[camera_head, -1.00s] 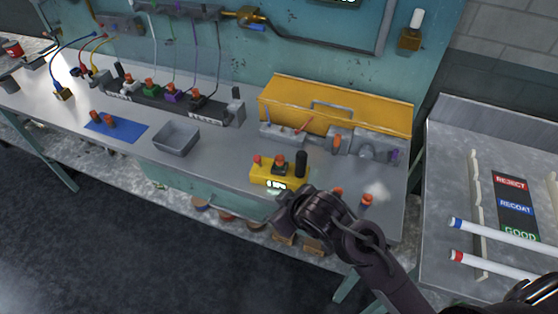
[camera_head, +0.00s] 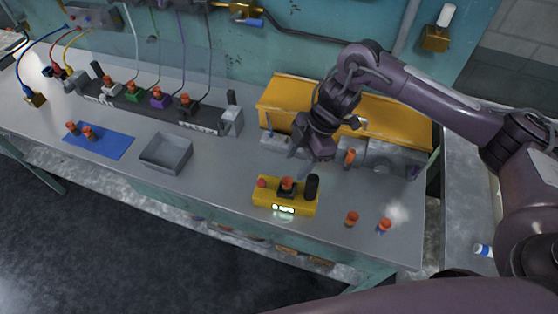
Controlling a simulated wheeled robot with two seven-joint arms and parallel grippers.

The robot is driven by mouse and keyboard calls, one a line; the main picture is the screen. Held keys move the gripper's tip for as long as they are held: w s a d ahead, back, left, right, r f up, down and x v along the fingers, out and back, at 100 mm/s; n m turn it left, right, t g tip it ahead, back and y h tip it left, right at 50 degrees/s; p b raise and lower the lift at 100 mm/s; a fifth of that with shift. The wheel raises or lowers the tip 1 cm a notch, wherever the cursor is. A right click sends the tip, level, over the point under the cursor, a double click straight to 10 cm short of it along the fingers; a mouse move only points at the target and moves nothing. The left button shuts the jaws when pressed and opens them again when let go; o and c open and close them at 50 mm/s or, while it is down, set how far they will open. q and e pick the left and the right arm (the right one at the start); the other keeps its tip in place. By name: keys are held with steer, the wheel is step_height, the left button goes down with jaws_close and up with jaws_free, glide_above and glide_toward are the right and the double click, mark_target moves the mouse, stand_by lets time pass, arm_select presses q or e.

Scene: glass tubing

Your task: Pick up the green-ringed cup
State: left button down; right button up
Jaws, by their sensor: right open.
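Small orange-red cups stand around the bench. One (camera_head: 133,86) is on the green block (camera_head: 133,96) of the dark rack. Two more (camera_head: 351,218) (camera_head: 384,225) stand on the bare bench at the right. Another (camera_head: 286,183) sits on the yellow device (camera_head: 270,195). At this size I cannot tell which cup carries a green ring. My right gripper (camera_head: 303,160) is open, pointing down above the bench just behind the yellow device, apart from the cups. My left gripper is out of view.
A grey tray (camera_head: 166,167) and a blue mat (camera_head: 112,146) with two cups lie at the left. The dark rack (camera_head: 207,128) holds several cups with wires above. A yellow box (camera_head: 280,92) and grey fixtures line the back.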

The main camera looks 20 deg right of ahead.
mark_target(289, 180)
steer(key=shift+s+a+f, duration=0.2)
steer(key=shift+s+f, duration=0.15)
steer(key=shift+f, duration=0.25)
steer(key=shift+s+a+f, duration=0.15)
steer(key=shift+s+f, duration=0.2)
steer(key=shift+f, duration=0.2)
steer(key=x, duration=0.2)
steer(key=p+x, duration=0.1)
steer(key=x, duration=0.1)
steer(key=shift+w, duration=0.2)
steer(key=shift+d, duration=0.1)
steer(key=shift+c, duration=1.7)
steer(key=c, duration=0.5)
steer(key=shift+c, duration=1)
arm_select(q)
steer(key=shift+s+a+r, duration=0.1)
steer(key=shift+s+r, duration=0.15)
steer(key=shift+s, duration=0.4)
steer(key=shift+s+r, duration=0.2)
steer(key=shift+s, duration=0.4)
arm_select(e)
jaws_close()
